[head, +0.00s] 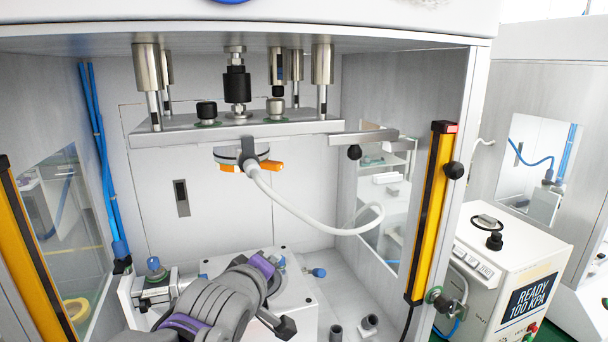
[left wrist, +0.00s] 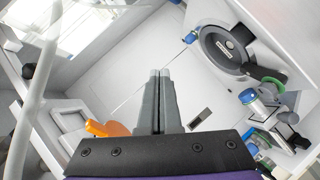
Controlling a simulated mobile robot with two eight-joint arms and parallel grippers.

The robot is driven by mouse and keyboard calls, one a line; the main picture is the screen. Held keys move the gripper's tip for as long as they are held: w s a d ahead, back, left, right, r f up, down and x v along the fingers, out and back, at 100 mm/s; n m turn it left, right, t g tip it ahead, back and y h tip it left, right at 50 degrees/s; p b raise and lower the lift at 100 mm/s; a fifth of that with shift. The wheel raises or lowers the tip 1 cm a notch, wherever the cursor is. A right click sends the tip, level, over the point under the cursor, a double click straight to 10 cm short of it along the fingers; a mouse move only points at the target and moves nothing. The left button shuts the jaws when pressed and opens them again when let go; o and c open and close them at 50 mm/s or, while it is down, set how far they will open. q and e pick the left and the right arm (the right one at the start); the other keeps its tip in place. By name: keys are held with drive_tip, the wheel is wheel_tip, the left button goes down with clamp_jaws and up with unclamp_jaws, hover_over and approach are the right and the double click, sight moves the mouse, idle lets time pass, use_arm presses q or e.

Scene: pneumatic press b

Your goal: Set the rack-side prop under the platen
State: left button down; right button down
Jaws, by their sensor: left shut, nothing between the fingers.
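The platen (head: 285,128) is a flat metal plate hanging from guide posts inside the press, with open space below it. My left gripper (head: 286,327) is low at the front of the press, below the platen. In the left wrist view its two grey fingers (left wrist: 160,73) are shut together with nothing between them. I cannot tell for sure which thing is the rack-side prop. Two short grey cylinders (head: 369,322) stand at the lower right of the chamber floor. My arm hides part of the press base. My right gripper is not in view.
A white hose (head: 335,231) loops from an orange-tabbed fitting (head: 262,166) under the platen towards the right wall. Yellow light bars (head: 432,212) flank the opening. A white base block (head: 293,313) with blue-capped fittings (head: 153,264) lies under the platen. A control box (head: 500,265) stands outside right.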

use_arm(q)
drive_tip(key=s+a+f+m+g+y, duration=0.1)
drive_tip(key=s+a+f+m+g, duration=0.1)
drive_tip(key=s+f, duration=0.6)
drive_tip(key=s+a+f+m+g+y, duration=0.1)
drive_tip(key=s+a+f+m+g, duration=0.2)
drive_tip(key=f, duration=1)
drive_tip(key=s+a+f+m+g, duration=0.3)
drive_tip(key=s+a+f, duration=0.4)
drive_tip(key=s+f, duration=0.4)
drive_tip(key=s+m, duration=0.1)
drive_tip(key=s, duration=0.2)
drive_tip(key=shift+a+y, duration=0.15)
drive_tip(key=shift+y, duration=0.25)
